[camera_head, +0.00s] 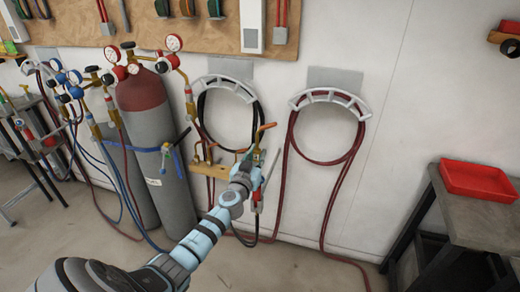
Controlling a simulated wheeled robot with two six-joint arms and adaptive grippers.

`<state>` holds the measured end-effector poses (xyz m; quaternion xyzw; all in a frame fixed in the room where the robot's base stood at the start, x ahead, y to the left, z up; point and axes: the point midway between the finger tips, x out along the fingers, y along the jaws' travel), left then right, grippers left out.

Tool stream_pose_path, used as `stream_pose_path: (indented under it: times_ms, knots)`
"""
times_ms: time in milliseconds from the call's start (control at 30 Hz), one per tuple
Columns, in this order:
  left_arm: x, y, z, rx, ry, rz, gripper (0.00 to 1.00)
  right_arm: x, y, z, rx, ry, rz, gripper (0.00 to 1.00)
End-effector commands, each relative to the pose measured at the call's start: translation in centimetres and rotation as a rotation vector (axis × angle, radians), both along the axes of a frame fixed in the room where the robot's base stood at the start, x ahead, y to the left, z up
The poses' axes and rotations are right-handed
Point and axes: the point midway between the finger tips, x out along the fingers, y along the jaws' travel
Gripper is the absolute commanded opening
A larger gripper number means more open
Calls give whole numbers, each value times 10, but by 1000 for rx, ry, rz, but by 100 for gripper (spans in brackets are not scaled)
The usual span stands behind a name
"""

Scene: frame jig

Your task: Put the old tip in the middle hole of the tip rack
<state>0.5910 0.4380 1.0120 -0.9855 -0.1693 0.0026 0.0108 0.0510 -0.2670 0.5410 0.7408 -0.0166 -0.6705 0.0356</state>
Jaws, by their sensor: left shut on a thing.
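My left gripper (252,164) reaches in from the lower left and is in front of the wall. It is shut on a slim, bent copper-coloured piece (262,130), which looks like the old tip and sticks up above the fingers. The fingers hide its lower part. The tip rack (208,171) is a small brass-coloured ledge on the wall, just left of my gripper. Small copper tips (197,154) stand at its left part. My gripper covers its right end, and I cannot make out the middle hole clearly. My right gripper is not in view.
A torch (258,194) with coloured valves is close behind my gripper. Hoses hang on two wall hangers (330,96). Gas cylinders (160,125) with gauges stand at left. A red tray (478,181) sits on a dark bench (485,222) at right. The floor between is open.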

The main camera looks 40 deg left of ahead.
Motion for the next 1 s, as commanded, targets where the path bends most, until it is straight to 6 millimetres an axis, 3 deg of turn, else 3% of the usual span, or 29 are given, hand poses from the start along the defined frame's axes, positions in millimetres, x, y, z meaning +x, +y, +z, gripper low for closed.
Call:
stream_pose_path:
  times_ms: [100,367,867,1000]
  knots:
    - [0,2,15,-18,-10,-1,0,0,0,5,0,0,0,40]
    - [0,2,24,-20,-9,-1,0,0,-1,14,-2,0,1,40]
    - [0,2,58,-21,-10,-1,0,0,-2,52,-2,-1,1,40]
    - [-8,-1,55,-20,-9,-1,0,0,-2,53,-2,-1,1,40]
